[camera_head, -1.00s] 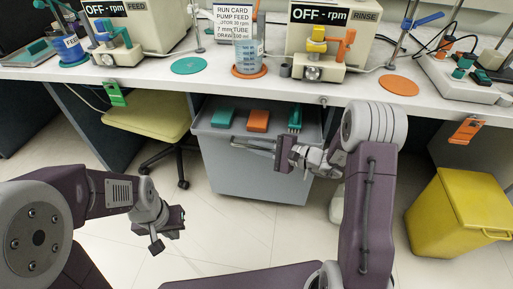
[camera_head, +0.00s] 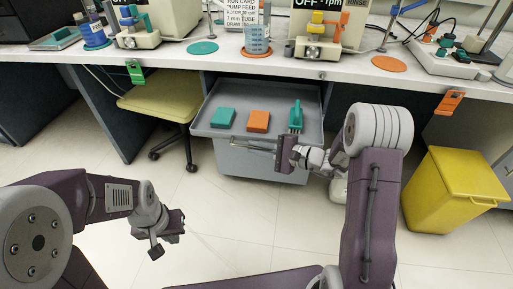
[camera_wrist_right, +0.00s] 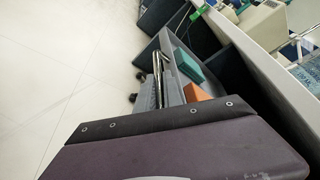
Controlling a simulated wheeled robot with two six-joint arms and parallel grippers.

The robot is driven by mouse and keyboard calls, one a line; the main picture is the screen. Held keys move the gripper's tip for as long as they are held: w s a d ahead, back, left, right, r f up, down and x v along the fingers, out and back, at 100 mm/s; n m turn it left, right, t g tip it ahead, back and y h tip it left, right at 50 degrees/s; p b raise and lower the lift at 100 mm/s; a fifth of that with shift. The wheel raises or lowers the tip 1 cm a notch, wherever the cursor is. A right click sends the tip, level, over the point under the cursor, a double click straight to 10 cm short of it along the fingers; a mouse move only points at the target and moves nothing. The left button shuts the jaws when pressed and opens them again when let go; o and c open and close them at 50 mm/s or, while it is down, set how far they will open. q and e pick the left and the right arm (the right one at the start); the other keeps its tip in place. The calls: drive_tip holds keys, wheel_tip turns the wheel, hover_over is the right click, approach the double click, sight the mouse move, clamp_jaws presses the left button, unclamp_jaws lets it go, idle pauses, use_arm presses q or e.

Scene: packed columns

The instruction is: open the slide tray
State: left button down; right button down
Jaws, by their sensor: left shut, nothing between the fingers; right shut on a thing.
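The grey slide tray (camera_head: 204,122) stands out from under the bench, its top open to view. A teal block (camera_head: 223,118), an orange block (camera_head: 258,121) and a teal handled tool (camera_head: 296,115) lie in it. A metal bar handle (camera_head: 250,143) runs along its front. My right gripper (camera_head: 278,149) is shut on the handle near its right part. The handle (camera_wrist_right: 158,75) and tray also show in the right wrist view, where my fingertips are hidden. My left gripper (camera_head: 170,232) is shut and empty, low over the floor at left, away from the tray.
The white bench (camera_head: 350,72) spans the back, with pumps, discs and a beaker (camera_head: 257,40) on it. A yellow-green chair (camera_head: 160,105) stands left of the tray. A yellow bin (camera_head: 450,190) stands at right. The floor before the tray is clear.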

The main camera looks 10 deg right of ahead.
drive_tip(key=c, duration=1.8)
unclamp_jaws()
drive_tip(key=shift+o, duration=0.2)
drive_tip(key=p+v, duration=0.3)
drive_tip(key=v, duration=0.6)
